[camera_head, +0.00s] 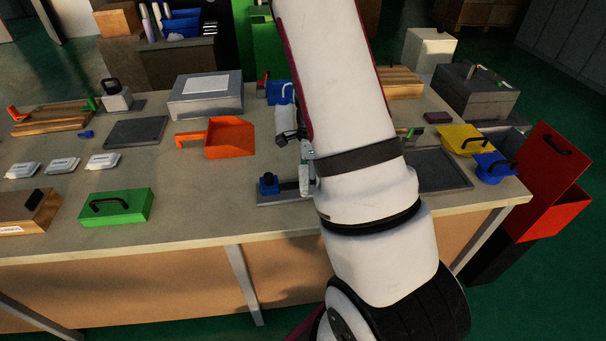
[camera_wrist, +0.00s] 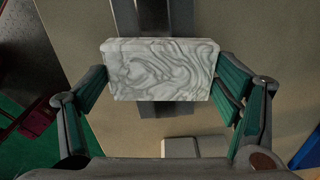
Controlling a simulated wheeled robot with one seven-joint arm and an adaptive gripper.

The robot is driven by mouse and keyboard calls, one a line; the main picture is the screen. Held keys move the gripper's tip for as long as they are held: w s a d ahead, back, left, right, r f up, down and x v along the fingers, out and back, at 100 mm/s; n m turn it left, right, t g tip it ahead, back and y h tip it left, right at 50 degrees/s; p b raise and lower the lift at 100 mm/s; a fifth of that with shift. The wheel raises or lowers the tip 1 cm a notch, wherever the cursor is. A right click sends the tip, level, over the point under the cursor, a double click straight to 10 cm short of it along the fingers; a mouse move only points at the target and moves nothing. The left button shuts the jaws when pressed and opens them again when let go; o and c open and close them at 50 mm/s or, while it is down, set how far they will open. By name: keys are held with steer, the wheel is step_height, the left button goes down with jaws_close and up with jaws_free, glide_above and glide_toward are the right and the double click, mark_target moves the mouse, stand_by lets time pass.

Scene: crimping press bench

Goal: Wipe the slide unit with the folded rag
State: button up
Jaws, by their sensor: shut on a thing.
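The folded rag (camera_wrist: 160,68) is a pale block with grey marbled swirls. In the wrist view it sits between the green-padded fingers of my gripper (camera_wrist: 160,90), which is shut on it. Behind the rag runs a dark grey strip that looks like the slide unit (camera_wrist: 165,18); the rag covers its middle. I cannot tell whether the rag touches it. In the head view the slide unit (camera_head: 274,199) lies near the bench's front edge, with a blue knobbed part on its left end. My arm hides its right part and most of my gripper.
An orange dustpan-like scoop (camera_head: 230,138) lies left of my arm, with a grey box (camera_head: 206,97) behind it. A green handled block (camera_head: 116,207) and white packets (camera_head: 62,166) are farther left. Yellow (camera_head: 463,139) and blue (camera_head: 494,166) scoops lie right. Bare bench separates the green block and slide unit.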

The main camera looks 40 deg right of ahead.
mark_target(294, 186)
steer(key=shift+s+d+r, duration=0.1)
steer(key=shift+s+d, duration=0.5)
steer(key=shift+d, duration=0.3)
steer(key=shift+s+d, duration=0.55)
steer(key=shift+d, duration=0.3)
steer(key=shift+w+a, duration=0.65)
steer(key=shift+a, duration=0.35)
steer(key=shift+w+a, duration=0.6)
steer(key=shift+a, duration=0.4)
steer(key=shift+w+a+p, duration=0.3)
steer(key=shift+w+a, duration=0.2)
steer(key=shift+a, duration=0.35)
steer(key=shift+w+a+p, duration=0.3)
steer(key=shift+w+a, duration=0.2)
steer(key=shift+a, duration=0.35)
steer(key=shift+s+d+b, duration=0.15)
steer(key=shift+s+d, duration=0.6)
steer(key=shift+d, duration=0.5)
steer(key=shift+s+d+b, duration=0.2)
steer(key=shift+s+d, duration=0.6)
steer(key=shift+d, duration=0.4)
steer(key=shift+s+d+b, duration=0.15)
steer(key=shift+s+d, duration=0.6)
steer(key=shift+d, duration=0.5)
steer(key=shift+f, duration=0.2)
steer(key=shift+r+p, duration=1.9)
steer(key=shift+r, duration=0.7)
steer(key=shift+w, duration=0.1)
